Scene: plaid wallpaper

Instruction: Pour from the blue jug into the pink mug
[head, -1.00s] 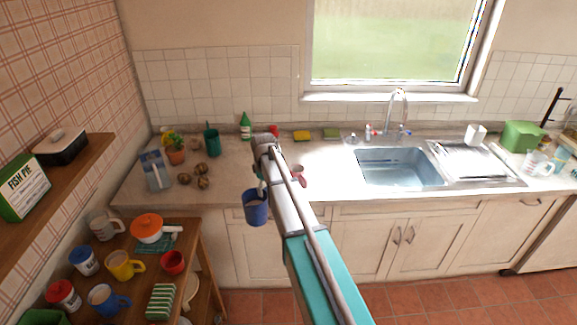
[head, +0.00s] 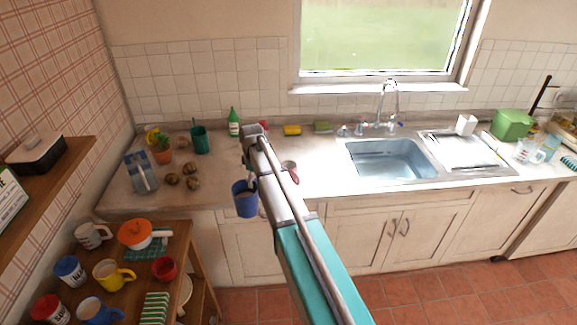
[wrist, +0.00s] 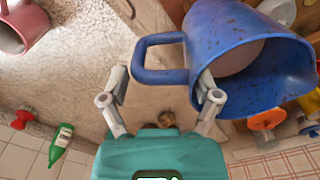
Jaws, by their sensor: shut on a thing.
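The blue jug (head: 245,203) hangs in my gripper (head: 252,175) in front of the counter edge, roughly upright, with something pale inside. In the wrist view, the jug (wrist: 205,25) fills the upper right and its handle (wrist: 160,77) lies between the fingers of my gripper (wrist: 160,85). The gripper is shut on the jug. The pink mug (head: 291,167) stands on the counter just right of my arm, partly hidden by it. In the wrist view, the mug (wrist: 25,22) is cut off at the upper left, apart from the jug.
The counter holds brown round items (head: 173,179), a carton (head: 141,172), a green bottle (head: 234,122) and a green cup (head: 200,140). The sink (head: 390,160) is at the right. A side table at lower left carries several mugs and an orange-lidded pot (head: 135,233).

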